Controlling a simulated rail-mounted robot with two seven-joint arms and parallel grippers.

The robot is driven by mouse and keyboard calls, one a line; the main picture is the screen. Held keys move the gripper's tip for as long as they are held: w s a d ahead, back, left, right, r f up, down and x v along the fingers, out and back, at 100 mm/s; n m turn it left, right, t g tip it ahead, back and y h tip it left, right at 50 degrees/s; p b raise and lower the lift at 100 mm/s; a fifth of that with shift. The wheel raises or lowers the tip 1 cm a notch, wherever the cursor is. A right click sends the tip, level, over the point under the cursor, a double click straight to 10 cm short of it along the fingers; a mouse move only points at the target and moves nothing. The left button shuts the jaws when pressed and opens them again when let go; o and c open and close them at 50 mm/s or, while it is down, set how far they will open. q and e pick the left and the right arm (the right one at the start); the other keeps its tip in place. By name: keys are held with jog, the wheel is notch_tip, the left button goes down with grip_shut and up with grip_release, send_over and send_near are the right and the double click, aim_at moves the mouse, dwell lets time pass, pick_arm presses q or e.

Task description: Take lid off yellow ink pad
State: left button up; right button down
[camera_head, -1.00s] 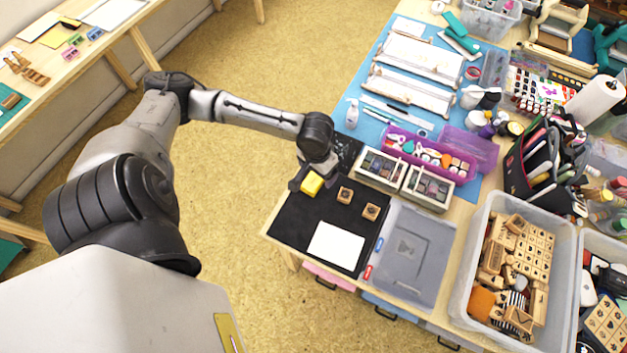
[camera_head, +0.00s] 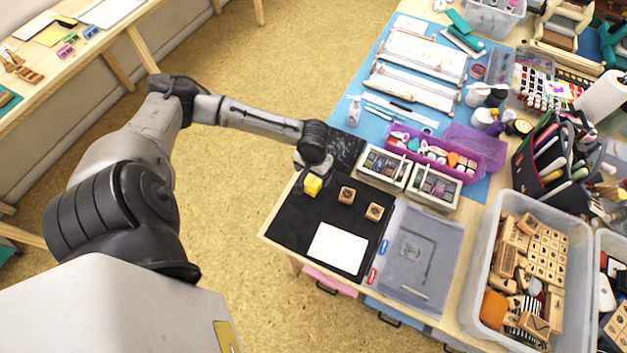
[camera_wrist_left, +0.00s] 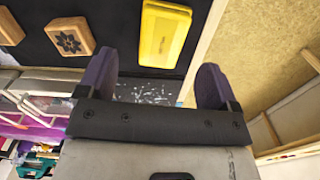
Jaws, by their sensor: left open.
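The yellow ink pad (camera_head: 313,187) lies on the black mat (camera_head: 283,222) near its far left corner. It shows in the left wrist view as a yellow rectangular case (camera_wrist_left: 164,36) with small dark print. The pad lies just beyond the fingertips, roughly in line with the gap. In the head view the left gripper (camera_head: 312,172) is right at the pad and partly hides it. My right gripper is out of view.
Two wooden stamps (camera_head: 347,195) (camera_head: 374,211) and a white card (camera_head: 338,248) share the mat. Stamp-pad boxes (camera_head: 383,168) and a purple tray (camera_head: 440,155) stand behind. A grey plastic lid (camera_head: 425,255) lies to the right. The table edge is close on the left.

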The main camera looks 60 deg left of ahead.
aim_at(313, 181)
pick_arm(q)
jog(key=shift+s+a+f+b, duration=0.1)
jog(key=shift+f+b, duration=0.75)
jog(key=shift+f, duration=1.75)
jog(key=c, duration=1)
jog(key=shift+r, duration=0.15)
